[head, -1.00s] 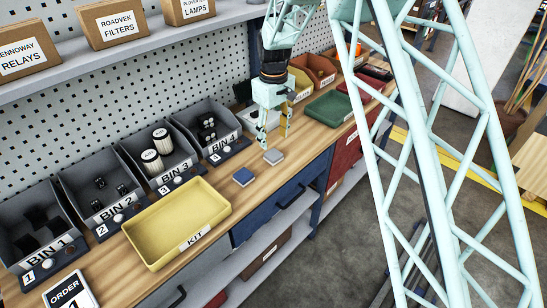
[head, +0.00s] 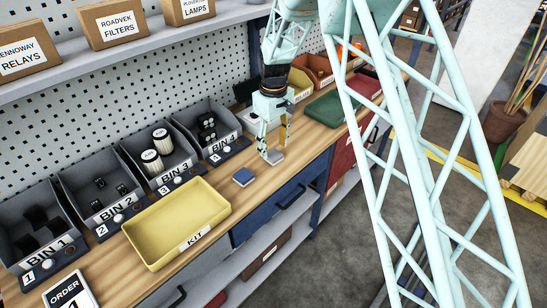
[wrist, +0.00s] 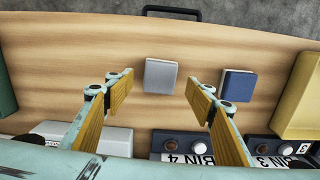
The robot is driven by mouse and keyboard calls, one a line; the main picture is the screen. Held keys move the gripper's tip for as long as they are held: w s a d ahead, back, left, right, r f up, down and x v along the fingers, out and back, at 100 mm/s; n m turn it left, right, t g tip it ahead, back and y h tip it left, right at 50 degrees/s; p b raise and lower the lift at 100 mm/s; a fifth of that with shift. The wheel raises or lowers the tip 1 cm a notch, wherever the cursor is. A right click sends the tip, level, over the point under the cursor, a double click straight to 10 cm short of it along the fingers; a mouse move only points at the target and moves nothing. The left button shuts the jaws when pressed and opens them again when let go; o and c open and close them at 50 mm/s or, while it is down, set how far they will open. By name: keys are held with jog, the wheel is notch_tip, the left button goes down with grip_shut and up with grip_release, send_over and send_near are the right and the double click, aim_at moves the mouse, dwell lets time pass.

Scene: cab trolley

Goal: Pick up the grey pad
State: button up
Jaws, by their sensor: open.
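The grey pad (head: 274,157) is a small square block lying flat on the wooden bench, right of a similar blue pad (head: 243,176). My gripper (head: 275,150) is over the bench beside the grey pad, pointing down, open and empty. In the wrist view the grey pad (wrist: 160,76) shows between and just beyond the two open fingertips (wrist: 163,83), and I see no finger touching it.
The yellow kit tray (head: 215,203) stands left of the pads. The grey bins (head: 207,128) line the back, with button panels in front. A green tray (head: 324,108) lies to the right. Bare wood surrounds the pads towards the front edge.

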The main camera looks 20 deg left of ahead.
aim_at(273, 154)
jog(key=shift+f, duration=2)
jog(key=c, duration=1)
